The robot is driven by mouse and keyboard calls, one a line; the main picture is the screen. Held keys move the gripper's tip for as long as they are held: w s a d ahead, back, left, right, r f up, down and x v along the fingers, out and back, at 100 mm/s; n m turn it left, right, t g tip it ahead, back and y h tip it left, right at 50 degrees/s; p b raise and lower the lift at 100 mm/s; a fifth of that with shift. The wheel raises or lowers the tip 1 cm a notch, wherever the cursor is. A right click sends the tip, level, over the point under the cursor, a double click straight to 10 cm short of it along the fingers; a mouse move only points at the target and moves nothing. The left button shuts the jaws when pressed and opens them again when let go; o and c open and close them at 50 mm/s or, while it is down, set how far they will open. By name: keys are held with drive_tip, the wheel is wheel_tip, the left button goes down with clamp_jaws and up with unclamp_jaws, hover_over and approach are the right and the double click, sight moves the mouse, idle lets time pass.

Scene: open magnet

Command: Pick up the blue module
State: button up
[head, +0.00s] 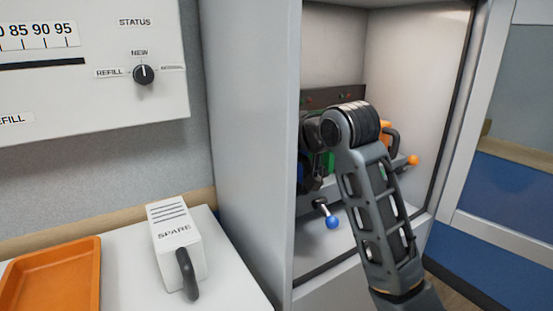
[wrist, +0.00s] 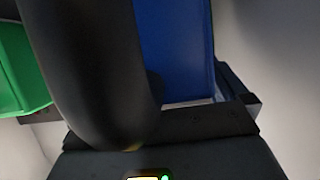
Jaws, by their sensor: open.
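The blue module (wrist: 178,50) fills the upper middle of the wrist view, close to the camera. A thick black curved handle (wrist: 100,70) stands in front of it and covers part of it. In the head view only a sliver of the blue module (head: 301,174) shows at the cabinet's left wall. My gripper (head: 312,168) is inside the cabinet at the blue module, mostly hidden behind my own arm. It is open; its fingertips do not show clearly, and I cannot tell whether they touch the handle.
A green module (wrist: 20,70) is beside the blue one, and an orange module (head: 386,130) is farther right. A blue-knobbed lever (head: 333,222) and an orange knob (head: 413,160) stick out in front. The cabinet's left wall (head: 250,130) is close. A white SPARE module (head: 178,245) and orange tray (head: 60,275) are outside.

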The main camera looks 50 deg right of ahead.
drive_tip(key=c, duration=1.1)
drive_tip(key=shift+r, duration=0.1)
drive_tip(key=shift+c, duration=0.7)
drive_tip(key=shift+r, duration=0.1)
